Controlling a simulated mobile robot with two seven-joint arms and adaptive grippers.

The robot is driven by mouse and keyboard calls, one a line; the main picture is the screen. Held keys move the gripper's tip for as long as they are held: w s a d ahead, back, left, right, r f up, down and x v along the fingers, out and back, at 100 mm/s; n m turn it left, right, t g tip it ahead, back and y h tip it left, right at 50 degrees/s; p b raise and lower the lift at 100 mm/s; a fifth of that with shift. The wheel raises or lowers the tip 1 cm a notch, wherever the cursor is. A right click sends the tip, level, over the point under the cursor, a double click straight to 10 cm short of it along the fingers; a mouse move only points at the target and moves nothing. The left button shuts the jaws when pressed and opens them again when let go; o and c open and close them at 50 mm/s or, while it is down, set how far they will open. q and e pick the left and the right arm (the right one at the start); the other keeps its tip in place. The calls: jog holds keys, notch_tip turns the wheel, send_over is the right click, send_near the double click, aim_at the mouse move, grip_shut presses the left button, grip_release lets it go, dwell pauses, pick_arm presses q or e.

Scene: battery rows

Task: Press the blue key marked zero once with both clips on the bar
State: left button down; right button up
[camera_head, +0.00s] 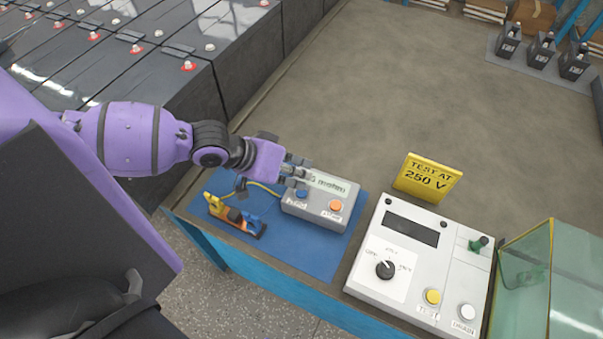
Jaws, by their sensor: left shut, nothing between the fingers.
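A grey meter box (318,212) with a small display (330,183) lies on a blue mat (318,263). Its blue key (302,194) is at the left of the front face, and an orange key (335,206) is to its right. The marking by the blue key is too small to read. My left gripper (298,173) is shut and empty, over the box's left end close to the blue key; I cannot tell whether it touches. Left of the box is a small orange-yellow bar assembly (235,217) with a blue clip-like part (252,222); clip contact is unclear. My right gripper is not in view.
A yellow cable runs from the box toward the bar. A white tester (375,292) with a knob and buttons stands at right, by a yellow "TEST AT 250 V" sign (428,178). Dark battery rows (150,75) fill the upper left.

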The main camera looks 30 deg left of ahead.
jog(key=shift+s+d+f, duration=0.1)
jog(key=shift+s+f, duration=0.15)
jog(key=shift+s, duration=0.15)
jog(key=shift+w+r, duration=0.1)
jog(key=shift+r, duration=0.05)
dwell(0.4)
pick_arm(q)
jog(key=shift+f, duration=0.15)
jog(key=shift+f, duration=0.3)
jog(key=shift+f, duration=0.4)
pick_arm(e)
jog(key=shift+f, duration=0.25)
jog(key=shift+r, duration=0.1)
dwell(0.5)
pick_arm(q)
jog(key=shift+r+p, duration=0.5)
jog(key=shift+r, duration=0.3)
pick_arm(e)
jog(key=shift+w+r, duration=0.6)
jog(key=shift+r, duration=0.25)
pick_arm(q)
jog(key=shift+r, duration=0.1)
